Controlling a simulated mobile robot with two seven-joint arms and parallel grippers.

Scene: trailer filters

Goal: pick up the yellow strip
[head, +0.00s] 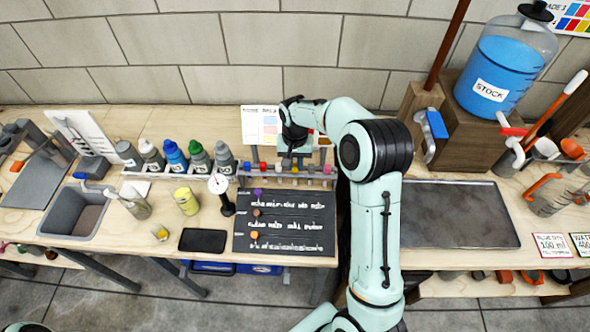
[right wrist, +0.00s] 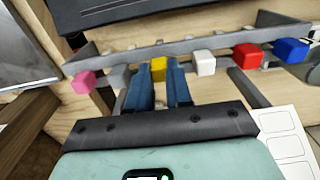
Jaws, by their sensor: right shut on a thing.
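The yellow strip shows as a small yellow block-like end (right wrist: 158,62) in the right wrist view, in the row of coloured ends along the grey rack (right wrist: 118,57). It also shows in the head view (head: 286,163), just below my right gripper (head: 294,150). In the right wrist view the two blue fingers of my right gripper (right wrist: 159,72) stand on either side of the yellow end and are shut on it. The lower part of the strip is hidden by the fingers and rack. My left gripper is not in view.
A pink end (right wrist: 83,82), a grey end (right wrist: 120,76), a white end (right wrist: 204,62), a red end (right wrist: 246,56) and a blue end (right wrist: 291,50) stand close by in the rack. A black board (head: 284,238) lies in front; bottles stand to the left.

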